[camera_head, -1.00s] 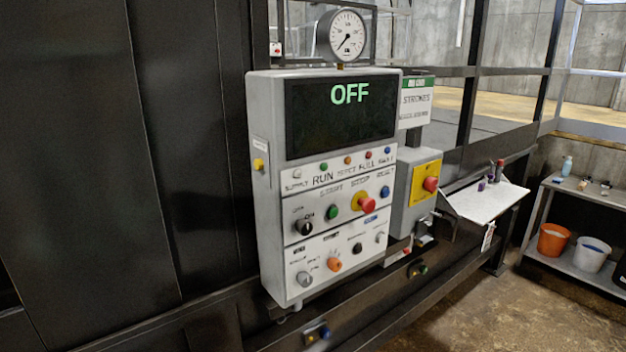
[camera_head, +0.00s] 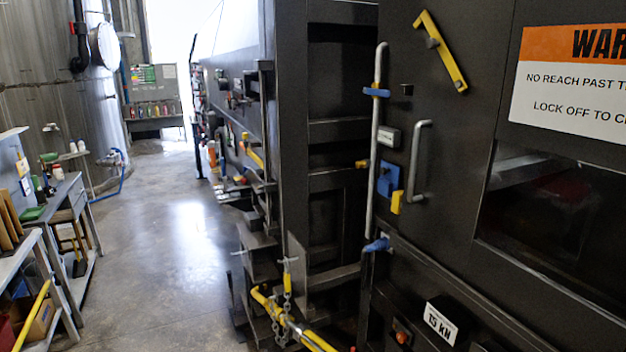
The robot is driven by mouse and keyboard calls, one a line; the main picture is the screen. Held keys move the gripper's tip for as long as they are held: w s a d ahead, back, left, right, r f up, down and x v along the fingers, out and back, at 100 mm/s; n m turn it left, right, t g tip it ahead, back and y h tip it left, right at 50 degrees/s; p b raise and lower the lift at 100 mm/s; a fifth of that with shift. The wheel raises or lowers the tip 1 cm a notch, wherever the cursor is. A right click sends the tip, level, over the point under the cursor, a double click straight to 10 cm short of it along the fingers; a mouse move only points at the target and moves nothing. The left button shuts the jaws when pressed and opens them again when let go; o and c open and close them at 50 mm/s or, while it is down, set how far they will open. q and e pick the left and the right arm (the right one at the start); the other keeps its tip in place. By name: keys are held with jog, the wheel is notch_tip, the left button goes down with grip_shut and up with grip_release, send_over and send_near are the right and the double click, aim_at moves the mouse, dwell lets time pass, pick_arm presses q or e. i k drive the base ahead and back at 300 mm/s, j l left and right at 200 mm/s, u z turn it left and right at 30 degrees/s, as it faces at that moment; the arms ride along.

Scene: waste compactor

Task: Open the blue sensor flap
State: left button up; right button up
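A small blue plate (camera_head: 388,179), which looks like the blue sensor flap, sits on the dark machine door, between a long grey vertical rod and a grey D-shaped handle (camera_head: 418,160). It appears to lie flat against the door, though I cannot tell for certain whether it is closed. A yellow piece (camera_head: 397,202) is just below it at the right. Neither of my grippers is in view.
A long grey rod (camera_head: 376,140) with blue parts runs down the door edge. A yellow lever (camera_head: 440,50) is above. Yellow bars with a chain (camera_head: 287,300) stand low in front. The concrete floor (camera_head: 185,235) at left is clear; workbenches (camera_head: 70,200) line the far left.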

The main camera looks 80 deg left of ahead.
aim_at(389, 183)
jog(key=u, duration=2.1)
jog(key=i+j, duration=0.2)
